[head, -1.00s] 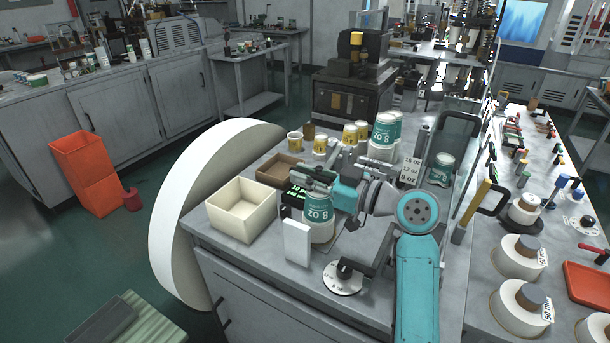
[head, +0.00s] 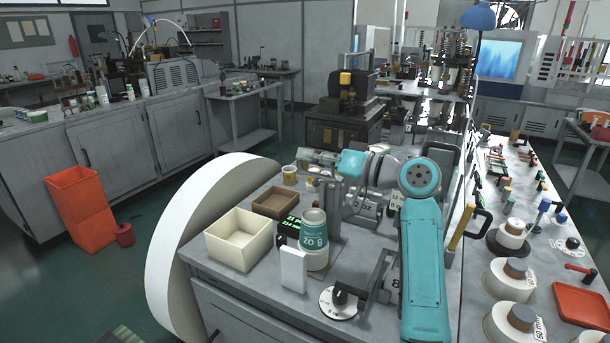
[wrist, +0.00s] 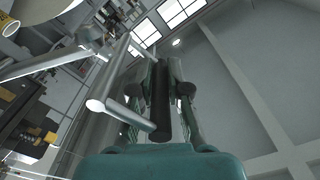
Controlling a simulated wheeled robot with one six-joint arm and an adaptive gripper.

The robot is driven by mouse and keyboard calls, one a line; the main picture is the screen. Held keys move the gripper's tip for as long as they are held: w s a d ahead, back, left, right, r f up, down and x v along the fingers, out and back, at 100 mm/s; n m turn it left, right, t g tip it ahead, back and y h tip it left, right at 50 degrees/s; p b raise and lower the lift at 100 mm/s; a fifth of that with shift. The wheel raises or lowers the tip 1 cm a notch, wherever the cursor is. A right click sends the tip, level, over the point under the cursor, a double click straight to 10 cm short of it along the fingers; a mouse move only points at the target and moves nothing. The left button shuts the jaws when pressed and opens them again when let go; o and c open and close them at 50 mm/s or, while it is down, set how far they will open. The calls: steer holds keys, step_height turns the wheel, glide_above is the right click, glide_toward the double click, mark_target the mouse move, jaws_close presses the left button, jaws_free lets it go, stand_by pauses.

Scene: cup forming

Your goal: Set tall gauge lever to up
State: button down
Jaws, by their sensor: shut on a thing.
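My gripper (head: 318,156) is raised above the near bench, over a white and teal cup marked 8 OZ (head: 314,240). In the wrist view my gripper (wrist: 162,95) is shut on a dark bar (wrist: 160,80), which I take for the tall gauge's lever. A thin metal rod (wrist: 130,115) runs beside it to a pale metal post. In the head view a grey post (head: 330,200) stands under the gripper, behind the cup. My arm and fingers hide part of the lever, so its exact setting is hard to tell.
A cream bin (head: 238,257), a brown tray (head: 275,202) and a white block (head: 293,268) stand around the cup. A white dial with a black knob (head: 338,302) is at the front. A large white curved panel (head: 165,240) edges the bench's left side.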

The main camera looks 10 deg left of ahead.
steer(key=w+d+r+m, duration=0.3)
steer(key=w+d+m, duration=0.1)
steer(key=w+m, duration=0.6)
steer(key=shift+w+r, duration=0.2)
steer(key=shift+w, duration=0.3)
steer(key=shift+d, duration=0.1)
steer(key=c, duration=1.1)
jaws_free()
steer(key=shift+c, duration=0.2)
steer(key=v, duration=1.2)
